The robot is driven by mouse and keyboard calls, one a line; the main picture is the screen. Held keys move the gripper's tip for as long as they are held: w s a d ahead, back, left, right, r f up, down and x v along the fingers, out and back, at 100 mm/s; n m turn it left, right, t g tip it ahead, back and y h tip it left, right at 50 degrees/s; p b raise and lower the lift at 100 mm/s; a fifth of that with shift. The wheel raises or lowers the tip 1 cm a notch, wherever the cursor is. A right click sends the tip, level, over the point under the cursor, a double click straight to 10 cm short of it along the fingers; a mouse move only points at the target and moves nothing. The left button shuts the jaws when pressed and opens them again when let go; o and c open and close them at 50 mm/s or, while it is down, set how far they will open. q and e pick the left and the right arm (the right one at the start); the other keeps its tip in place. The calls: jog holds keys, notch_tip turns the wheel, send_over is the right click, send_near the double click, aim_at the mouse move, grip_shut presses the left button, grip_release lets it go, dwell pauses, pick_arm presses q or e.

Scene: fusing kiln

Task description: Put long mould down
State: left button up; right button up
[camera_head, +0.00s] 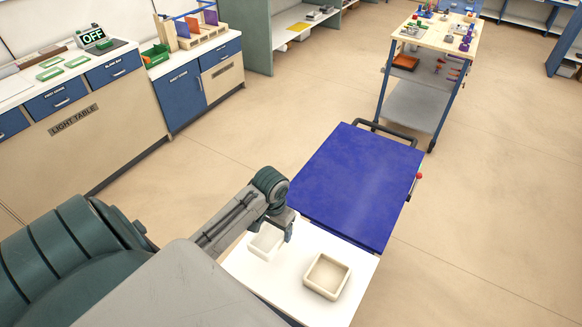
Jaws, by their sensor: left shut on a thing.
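My left gripper (287,230) reaches in from the left over a white surface (290,288) at the near side of a blue-topped unit. It is shut on the rim of a pale, open-topped mould (264,246), taken to be the long mould. The gripper and wrist hide part of this mould's far right side. I cannot tell whether it touches the white surface or hangs just above it. A cream, square-looking open mould (327,277) stands to its right on the white surface, apart from it. My right gripper is not in view.
The blue top (358,182) is bare, with a dark handle (385,130) behind it and a red knob (419,176) at its right. A wooden-topped trolley (440,38) with tools stands farther back. A light table (75,120) and blue drawers line the left. Open floor lies right.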

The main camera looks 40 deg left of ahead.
aim_at(275, 234)
pick_arm(q)
notch_tip(275, 234, down, 8)
jog(key=shift+f+p, duration=0.25)
jog(key=shift+p, duration=0.3)
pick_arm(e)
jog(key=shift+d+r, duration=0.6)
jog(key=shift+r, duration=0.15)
pick_arm(q)
jog(key=o, duration=1.2)
jog(key=shift+f, duration=0.1)
jog(key=shift+c, duration=0.2)
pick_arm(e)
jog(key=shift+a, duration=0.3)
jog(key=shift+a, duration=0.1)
pick_arm(q)
jog(key=shift+r, duration=0.4)
notch_tip(275, 234, up, 12)
jog(key=shift+f+b, duration=0.25)
jog(key=shift+b, duration=0.8)
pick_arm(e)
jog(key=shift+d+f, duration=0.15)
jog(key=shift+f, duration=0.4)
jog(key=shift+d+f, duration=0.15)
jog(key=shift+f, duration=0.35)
